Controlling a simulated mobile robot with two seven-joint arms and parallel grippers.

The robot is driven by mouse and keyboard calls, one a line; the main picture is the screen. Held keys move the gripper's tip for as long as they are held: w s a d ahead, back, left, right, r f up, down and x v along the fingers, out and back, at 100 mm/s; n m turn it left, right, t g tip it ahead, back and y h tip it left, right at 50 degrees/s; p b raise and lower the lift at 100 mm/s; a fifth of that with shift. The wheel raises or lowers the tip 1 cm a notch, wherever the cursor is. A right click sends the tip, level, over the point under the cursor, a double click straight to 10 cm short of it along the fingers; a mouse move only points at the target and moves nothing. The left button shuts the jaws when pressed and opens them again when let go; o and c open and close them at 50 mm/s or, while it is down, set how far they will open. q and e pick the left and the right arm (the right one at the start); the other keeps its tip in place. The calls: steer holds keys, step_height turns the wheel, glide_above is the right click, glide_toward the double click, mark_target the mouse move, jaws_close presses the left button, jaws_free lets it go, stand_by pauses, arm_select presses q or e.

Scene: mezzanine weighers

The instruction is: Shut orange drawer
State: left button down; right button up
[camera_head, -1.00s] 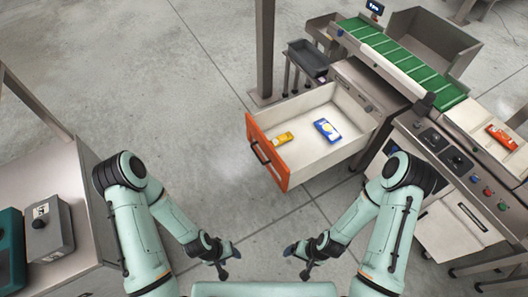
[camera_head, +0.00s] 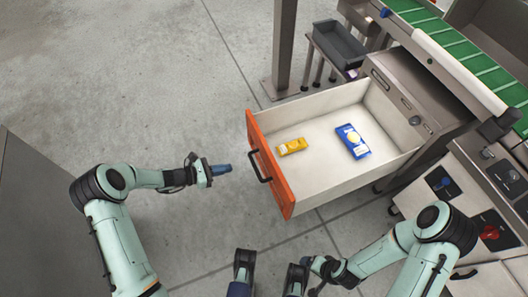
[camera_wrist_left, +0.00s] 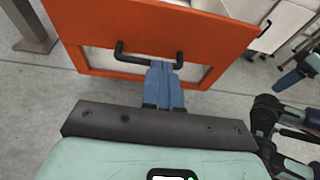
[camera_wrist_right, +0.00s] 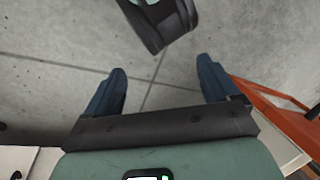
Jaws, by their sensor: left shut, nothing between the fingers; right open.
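The orange drawer (camera_head: 278,172) is pulled well out of its cabinet. Its orange front, with a dark bar handle (camera_head: 259,167), faces the left of the head view. My left gripper (camera_head: 229,169) is shut and empty, just short of the front at about handle height. In the left wrist view its blue fingers (camera_wrist_left: 163,66) overlap the black handle (camera_wrist_left: 135,54); contact cannot be told. My right gripper (camera_wrist_right: 161,72) is open and empty over the floor, low in the head view, away from the drawer. The drawer front also shows in the right wrist view (camera_wrist_right: 272,107).
A yellow packet (camera_head: 292,146) and a blue packet (camera_head: 352,141) lie in the drawer. A green conveyor (camera_head: 458,46) runs above the cabinet (camera_head: 415,85). A grey post (camera_head: 284,45) and tray (camera_head: 340,42) stand behind the drawer.

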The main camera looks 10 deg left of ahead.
arm_select(q)
steer(key=b, duration=0.2)
glide_toward(267, 157)
steer(key=w+d+f, duration=0.1)
steer(key=d, duration=0.1)
steer(key=w+d+f, duration=0.1)
steer(key=f, duration=0.1)
steer(key=shift+w+d+f, duration=0.2)
steer(key=shift+w+d, duration=0.65)
steer(key=shift+d, duration=0.15)
arm_select(e)
steer(key=shift+t+h, duration=0.4)
steer(key=shift+t, duration=0.3)
steer(key=shift+w+d+f, duration=0.35)
steer(key=shift+w+f, duration=0.1)
steer(key=shift+w, duration=0.2)
steer(key=shift+w+d+f, duration=0.3)
steer(key=shift+w+f, duration=0.2)
steer(key=shift+w, duration=0.15)
steer(key=shift+w+d+f, duration=0.35)
steer(key=shift+w+f, duration=0.1)
steer(key=shift+w, duration=0.2)
arm_select(q)
steer(key=shift+d+r, duration=0.1)
arm_select(e)
steer(key=shift+d, duration=0.1)
